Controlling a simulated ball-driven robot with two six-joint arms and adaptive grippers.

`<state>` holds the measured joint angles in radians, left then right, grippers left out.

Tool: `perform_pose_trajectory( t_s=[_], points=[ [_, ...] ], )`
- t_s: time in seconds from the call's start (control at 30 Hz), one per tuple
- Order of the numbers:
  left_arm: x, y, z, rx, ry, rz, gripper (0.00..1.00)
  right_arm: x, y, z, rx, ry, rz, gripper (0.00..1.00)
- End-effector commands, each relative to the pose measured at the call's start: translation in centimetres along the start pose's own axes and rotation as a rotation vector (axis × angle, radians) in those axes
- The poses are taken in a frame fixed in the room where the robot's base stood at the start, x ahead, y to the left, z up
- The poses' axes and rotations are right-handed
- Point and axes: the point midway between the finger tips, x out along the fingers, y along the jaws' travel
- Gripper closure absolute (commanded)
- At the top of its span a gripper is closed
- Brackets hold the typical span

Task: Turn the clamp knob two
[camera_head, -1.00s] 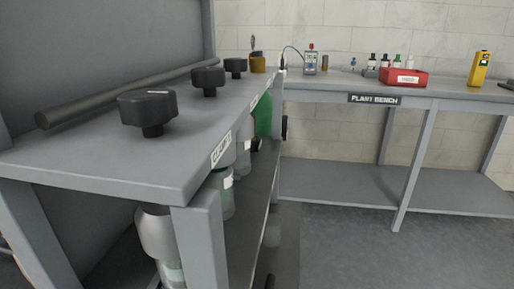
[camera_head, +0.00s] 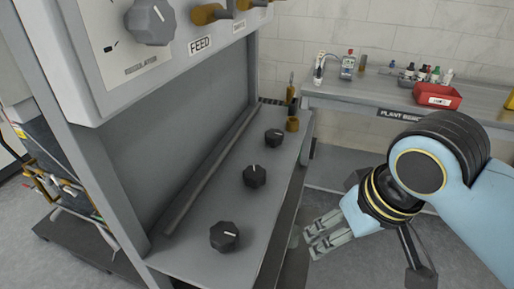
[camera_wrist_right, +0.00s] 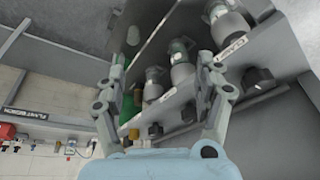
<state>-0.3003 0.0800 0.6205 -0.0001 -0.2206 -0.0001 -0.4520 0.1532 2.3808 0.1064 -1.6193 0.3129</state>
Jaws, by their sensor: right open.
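Three dark clamp knobs stand in a row on a grey shelf (camera_head: 190,255) in the head view: a near knob (camera_head: 224,236), a middle knob (camera_head: 254,176) and a far knob (camera_head: 273,137). Each has a pale pointer line on top. No number is readable beside them. My right gripper (camera_head: 316,234) is to the right of the shelf, apart from all the knobs. In the right wrist view my right gripper (camera_wrist_right: 160,70) has its fingers spread with nothing held. Dark knobs, one of them here (camera_wrist_right: 257,78), show beyond the fingers. My left gripper is out of view.
A grey bar (camera_head: 212,170) lies along the back of the shelf. A panel with a regulator knob (camera_head: 150,20) overhangs it. The plant bench (camera_head: 370,100) stands at the back right with a red box (camera_head: 437,96). Jars (camera_wrist_right: 181,66) sit beneath the shelf.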

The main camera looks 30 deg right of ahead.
Motion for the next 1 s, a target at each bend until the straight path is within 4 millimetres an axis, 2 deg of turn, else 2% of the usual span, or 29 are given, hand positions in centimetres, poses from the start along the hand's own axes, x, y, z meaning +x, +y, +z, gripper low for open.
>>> perform_pose_trajectory(
  t_s=[0.17,0.3,0.5,0.6,0.7,0.8,0.87,1.0],
  points=[
    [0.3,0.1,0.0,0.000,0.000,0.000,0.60,2.0,-1.3,-4.3,0.383,-0.061,-0.063,0.30],
    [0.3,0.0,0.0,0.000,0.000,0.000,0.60,2.7,-2.3,-8.8,0.767,-0.142,-0.099,0.30],
    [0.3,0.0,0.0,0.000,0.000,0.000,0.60,1.4,-3.1,-16.2,1.373,-0.307,-0.095,0.30],
    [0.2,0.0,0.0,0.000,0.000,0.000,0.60,0.3,-3.2,-18.9,1.592,-0.376,-0.074,0.30],
    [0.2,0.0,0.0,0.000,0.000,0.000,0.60,-0.5,-3.2,-20.4,1.730,-0.422,-0.055,0.30],
    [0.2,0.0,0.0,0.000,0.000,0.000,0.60,-0.8,-3.4,-21.0,1.794,-0.446,-0.045,0.30],
    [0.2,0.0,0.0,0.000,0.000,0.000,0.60,-0.5,-3.5,-21.1,1.808,-0.452,-0.042,0.30],
    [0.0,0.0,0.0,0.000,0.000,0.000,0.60,1.4,-4.2,-20.5,1.810,-0.455,-0.040,0.30]
  ],
)
